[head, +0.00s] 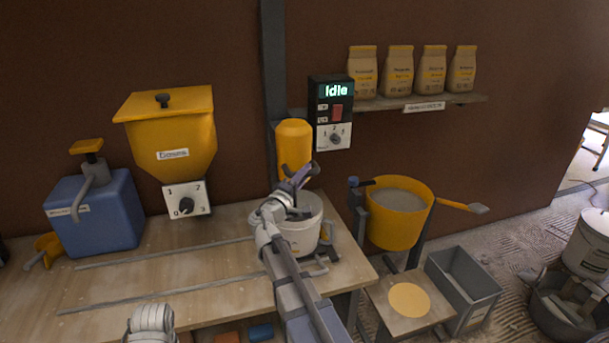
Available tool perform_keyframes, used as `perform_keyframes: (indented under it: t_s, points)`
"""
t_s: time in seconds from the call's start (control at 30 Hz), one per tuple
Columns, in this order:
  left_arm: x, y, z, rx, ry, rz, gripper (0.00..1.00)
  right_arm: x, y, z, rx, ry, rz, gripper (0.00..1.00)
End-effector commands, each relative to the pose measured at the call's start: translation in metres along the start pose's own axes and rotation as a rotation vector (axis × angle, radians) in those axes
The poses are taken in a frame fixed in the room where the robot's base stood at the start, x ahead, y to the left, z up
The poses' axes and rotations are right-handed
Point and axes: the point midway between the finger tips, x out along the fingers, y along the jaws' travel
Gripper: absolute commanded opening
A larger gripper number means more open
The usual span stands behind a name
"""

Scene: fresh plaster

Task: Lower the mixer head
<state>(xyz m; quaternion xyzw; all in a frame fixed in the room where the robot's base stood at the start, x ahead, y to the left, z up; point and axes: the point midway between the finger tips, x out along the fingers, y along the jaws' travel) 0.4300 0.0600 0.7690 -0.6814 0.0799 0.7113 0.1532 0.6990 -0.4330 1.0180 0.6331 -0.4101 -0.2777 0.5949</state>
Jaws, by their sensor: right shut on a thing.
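The mixer head (294,143) is a yellow rounded cylinder at the dark upright post, above a white bucket (303,238) on the workbench. My right gripper (300,178) is just below the yellow housing and over the bucket's rim. It is shut on a part of the mixer head, probably its handle, which the fingers mostly hide. My right arm covers part of the bucket. The mixer's control box (332,112) reads "Idle" and has a red switch and a dial. Only part of my left arm shows at the bottom left; its gripper is out of view.
A yellow hopper (170,130) with a dial and a blue tank (97,215) with a tap stand at the left. Bags (398,72) stand on a wall shelf. A yellow tub (397,235) and a grey bin (464,283) are at the right. Two rails cross the workbench (215,215).

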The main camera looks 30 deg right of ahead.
Motion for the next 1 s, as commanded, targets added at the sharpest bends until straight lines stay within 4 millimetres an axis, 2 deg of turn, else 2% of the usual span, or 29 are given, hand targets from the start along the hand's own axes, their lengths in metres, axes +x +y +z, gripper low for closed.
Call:
perform_keyframes:
  t_s: [0.07,0.43,0.47,0.7,1.0]
  points:
    - [0.0086,0.0008,-0.0005,0.000,0.000,0.000,0.50,-0.0014,-0.0085,0.0011,0.001,0.000,0.000,0.00]
    - [0.0090,0.0009,-0.0005,0.000,0.000,0.000,0.50,-0.0028,-0.0092,0.0019,0.003,0.000,-0.003,0.00]
    - [0.0090,0.0009,-0.0005,0.000,0.000,0.000,0.50,-0.0029,-0.0092,0.0020,0.002,0.000,-0.003,0.29]
    - [0.0087,0.0008,-0.0005,0.000,0.000,0.000,0.50,-0.0020,-0.0088,0.0016,0.002,0.000,-0.001,0.56]
    - [0.0088,0.0008,-0.0005,0.000,0.000,0.000,0.50,-0.0040,-0.0081,0.0013,0.000,0.001,0.000,0.57]
